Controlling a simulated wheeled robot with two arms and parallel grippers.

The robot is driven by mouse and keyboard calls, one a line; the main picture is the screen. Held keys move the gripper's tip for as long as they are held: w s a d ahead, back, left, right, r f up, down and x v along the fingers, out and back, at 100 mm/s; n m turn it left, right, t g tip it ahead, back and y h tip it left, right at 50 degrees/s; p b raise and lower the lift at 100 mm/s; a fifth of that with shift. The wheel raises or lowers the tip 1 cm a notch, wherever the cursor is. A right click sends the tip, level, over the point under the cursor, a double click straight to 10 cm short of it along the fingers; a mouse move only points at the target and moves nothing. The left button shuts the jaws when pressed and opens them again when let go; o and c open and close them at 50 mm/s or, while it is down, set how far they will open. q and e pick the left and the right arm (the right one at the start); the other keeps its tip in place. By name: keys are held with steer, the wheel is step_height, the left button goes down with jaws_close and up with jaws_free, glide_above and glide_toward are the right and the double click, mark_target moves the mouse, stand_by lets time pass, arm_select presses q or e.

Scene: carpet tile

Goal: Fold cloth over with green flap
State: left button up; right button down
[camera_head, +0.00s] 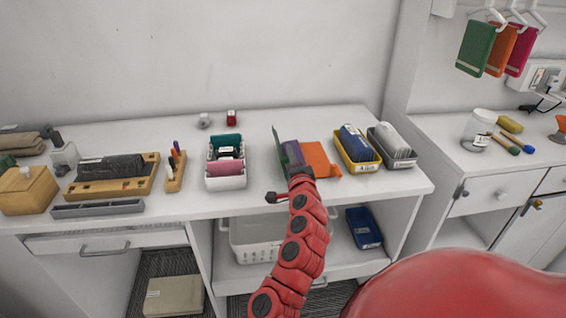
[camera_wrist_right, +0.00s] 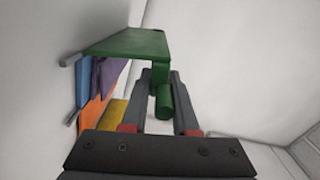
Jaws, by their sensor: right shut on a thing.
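The orange cloth (camera_head: 320,158) lies near the front middle of the white table, with a purple part (camera_head: 291,152) at its left. A thin green flap (camera_head: 277,143) stands tilted up at the cloth's left side. My right gripper (camera_head: 299,174) is at the near end of the flap, partly hidden by its own arm. In the right wrist view, my right gripper (camera_wrist_right: 163,100) is shut on the green handle below the green flap (camera_wrist_right: 125,42). The purple part (camera_wrist_right: 110,72) and orange cloth (camera_wrist_right: 97,108) show beside the flap. My left gripper is out of view.
Right of the cloth stand a yellow bin (camera_head: 373,166) and a grey bin (camera_head: 410,160). Left of it is a white organizer (camera_head: 226,182) with green and pink contents. A wooden pen holder (camera_head: 175,183) stands farther left. The table behind the cloth is clear.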

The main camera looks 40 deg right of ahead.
steer(key=shift+s+d+f+b, duration=0.1)
steer(key=shift+s+d+b, duration=0.65)
steer(key=shift+d, duration=0.4)
steer(key=shift+s+d+f+b, duration=0.45)
steer(key=shift+d+f+b, duration=0.25)
steer(key=shift+f+b, duration=0.15)
steer(key=shift+f, duration=0.2)
